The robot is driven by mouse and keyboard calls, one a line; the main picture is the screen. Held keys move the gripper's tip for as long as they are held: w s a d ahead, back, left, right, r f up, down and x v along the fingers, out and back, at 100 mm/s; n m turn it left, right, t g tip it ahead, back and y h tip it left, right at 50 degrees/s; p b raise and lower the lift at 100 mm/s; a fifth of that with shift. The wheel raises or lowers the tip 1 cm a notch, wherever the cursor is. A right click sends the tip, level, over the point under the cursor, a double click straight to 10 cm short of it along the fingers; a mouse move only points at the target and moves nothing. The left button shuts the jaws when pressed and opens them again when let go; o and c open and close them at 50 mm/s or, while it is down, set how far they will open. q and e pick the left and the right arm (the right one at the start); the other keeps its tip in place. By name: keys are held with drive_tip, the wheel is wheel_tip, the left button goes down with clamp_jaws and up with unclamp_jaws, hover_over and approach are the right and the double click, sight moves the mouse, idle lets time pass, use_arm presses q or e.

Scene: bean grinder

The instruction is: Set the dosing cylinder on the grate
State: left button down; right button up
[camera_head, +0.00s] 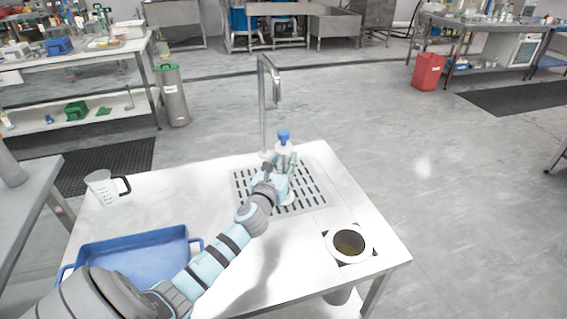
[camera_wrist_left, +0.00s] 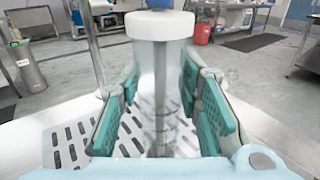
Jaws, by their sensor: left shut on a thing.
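The dosing cylinder (camera_head: 284,149) is a clear upright tube with a white collar and a blue top. It stands over the slotted grate (camera_head: 310,183) on the metal table, a little right of the tap. In the left wrist view the cylinder (camera_wrist_left: 160,90) is between the teal finger pads. My left gripper (camera_head: 280,178) is shut on it, and the arm reaches in from the lower left. The grate also shows in the left wrist view (camera_wrist_left: 72,143). The cylinder's base is mostly hidden, so I cannot tell whether it touches the grate. My right gripper is not in view.
A tall metal tap (camera_head: 263,105) rises behind the grate, close to the cylinder. A blue tray (camera_head: 140,262) and a measuring jug (camera_head: 102,187) are on the left of the table (camera_head: 195,185). A round white-rimmed opening (camera_head: 349,243) is at the front right.

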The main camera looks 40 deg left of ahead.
use_arm(q)
drive_tip(key=shift+f, duration=0.15)
drive_tip(key=c, duration=1.2)
unclamp_jaws()
drive_tip(key=shift+o, duration=0.2)
drive_tip(key=shift+r, duration=0.3)
drive_tip(key=p+v, duration=0.1)
drive_tip(key=v, duration=1.1)
drive_tip(key=shift+p, duration=0.3)
